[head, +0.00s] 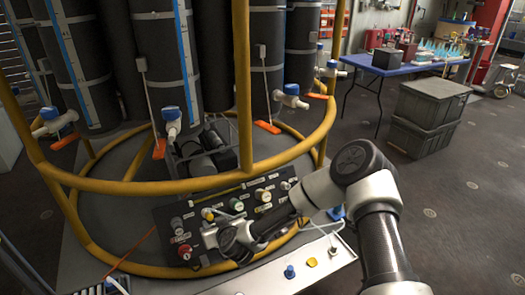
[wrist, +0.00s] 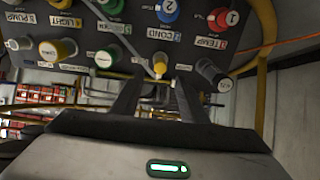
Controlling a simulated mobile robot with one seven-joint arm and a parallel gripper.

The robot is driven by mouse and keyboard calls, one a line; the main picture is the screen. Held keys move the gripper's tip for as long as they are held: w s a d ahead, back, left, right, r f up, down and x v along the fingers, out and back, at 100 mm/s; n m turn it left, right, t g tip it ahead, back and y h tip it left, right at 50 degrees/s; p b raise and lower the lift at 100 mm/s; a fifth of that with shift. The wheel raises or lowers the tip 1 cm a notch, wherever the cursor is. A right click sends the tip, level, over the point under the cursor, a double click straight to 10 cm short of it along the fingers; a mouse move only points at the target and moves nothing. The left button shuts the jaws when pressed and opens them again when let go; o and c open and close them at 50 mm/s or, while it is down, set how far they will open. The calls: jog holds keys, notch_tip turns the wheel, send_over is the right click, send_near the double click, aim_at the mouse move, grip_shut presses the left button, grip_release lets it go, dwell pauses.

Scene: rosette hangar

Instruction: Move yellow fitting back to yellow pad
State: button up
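The yellow fitting (head: 207,214) sits in the far row of the black panel, above the blue COND position. In the wrist view the yellow fitting (wrist: 160,66) shows between and just beyond my fingertips. My gripper (wrist: 159,82) is open, its two dark fingers apart with nothing visibly clasped; I cannot tell how far the fitting is from the tips. In the head view my gripper (head: 215,230) hangs over the left part of the panel and hides some of it. A small yellow spot, seemingly the yellow pad (head: 312,262), lies on the white ledge (head: 335,262) in front.
A blue fitting (head: 289,271) stands on the ledge beside the yellow spot. Other knobs crowd the panel, including a red one (head: 185,250) and a grey one (wrist: 210,70) near my fingers. Yellow rails (head: 245,100) ring the tank frame. A blue table (head: 390,65) stands far right.

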aim_at(210, 217)
jog(key=b+x, duration=0.2)
jog(key=x, duration=0.4)
jog(key=shift+w+a+f, duration=0.15)
jog(key=shift+w+a, duration=0.05)
jog(key=shift+a, duration=0.1)
jog(key=shift+x, duration=0.9)
jog(key=shift+d, duration=0.1)
grip_shut()
dwell(0.4)
jog(key=shift+p+v, duration=1.55)
jog(key=shift+v, duration=1.45)
jog(key=shift+f, duration=0.2)
